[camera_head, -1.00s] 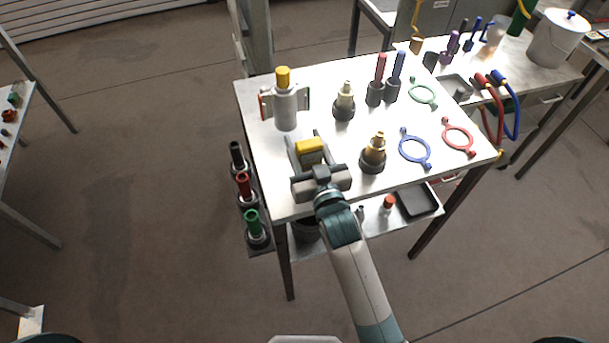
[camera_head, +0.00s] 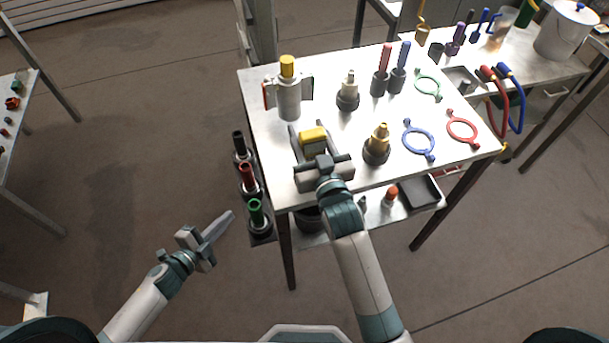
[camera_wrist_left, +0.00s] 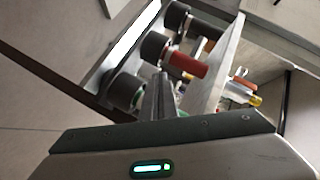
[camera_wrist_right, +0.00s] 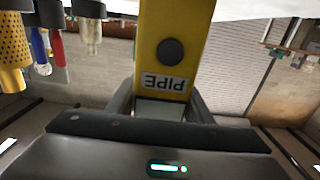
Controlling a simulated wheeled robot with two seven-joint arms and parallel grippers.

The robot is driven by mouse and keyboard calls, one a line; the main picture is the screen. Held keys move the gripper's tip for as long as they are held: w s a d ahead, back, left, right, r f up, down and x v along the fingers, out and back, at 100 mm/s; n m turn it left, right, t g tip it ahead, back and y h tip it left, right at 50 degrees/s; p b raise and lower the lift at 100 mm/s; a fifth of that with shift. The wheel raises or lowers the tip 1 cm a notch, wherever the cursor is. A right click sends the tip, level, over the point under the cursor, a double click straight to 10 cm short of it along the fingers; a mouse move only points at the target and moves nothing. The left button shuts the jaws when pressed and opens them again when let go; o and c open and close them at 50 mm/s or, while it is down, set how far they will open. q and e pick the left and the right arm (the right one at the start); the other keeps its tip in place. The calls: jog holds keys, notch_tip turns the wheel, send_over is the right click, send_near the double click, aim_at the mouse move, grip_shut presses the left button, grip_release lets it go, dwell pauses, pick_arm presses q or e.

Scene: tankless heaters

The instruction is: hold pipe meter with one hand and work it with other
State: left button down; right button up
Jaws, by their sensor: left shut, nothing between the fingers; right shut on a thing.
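The yellow pipe meter (camera_head: 313,134) is held between the fingers of my right gripper (camera_head: 310,150), over the near left part of the white table. In the right wrist view the yellow meter (camera_wrist_right: 173,40) fills the space between the fingers. It shows a round dark knob or button (camera_wrist_right: 170,51) and an upside-down label reading PIPE (camera_wrist_right: 164,82). My left gripper (camera_head: 226,217) is shut and empty, out over the floor left of the table and apart from the meter. In the left wrist view its fingers (camera_wrist_left: 160,98) are together, pointing at the rack.
A side rack holds black, red (camera_head: 247,176) and green (camera_head: 256,211) handled tools at the table's left edge. A grey cylinder with yellow cap (camera_head: 288,98), brass fittings (camera_head: 378,143) and coloured rings (camera_head: 419,140) stand or lie on the table (camera_head: 345,58).

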pick_arm(q)
jog(key=d+r+m+h, duration=0.5)
jog(key=d+r+m, duration=0.15)
jog(key=r, duration=0.65)
jog(key=s+d+r+m+g+h, duration=0.3)
jog(key=s+d+r+m, duration=0.2)
jog(key=d, duration=0.4)
jog(key=shift+s+r, duration=0.5)
jog(key=shift+s, duration=0.05)
jog(key=shift+w+d+m, duration=0.1)
jog(key=shift+m, duration=0.15)
jog(key=x, duration=1)
jog(key=shift+d+r, duration=0.15)
jog(key=shift+d, duration=0.05)
jog(key=shift+w+a, duration=0.3)
jog(key=shift+w, duration=0.25)
jog(key=shift+w+a, duration=0.25)
jog(key=shift+w, duration=0.3)
jog(key=shift+w+a, duration=0.25)
jog(key=shift+w, duration=0.4)
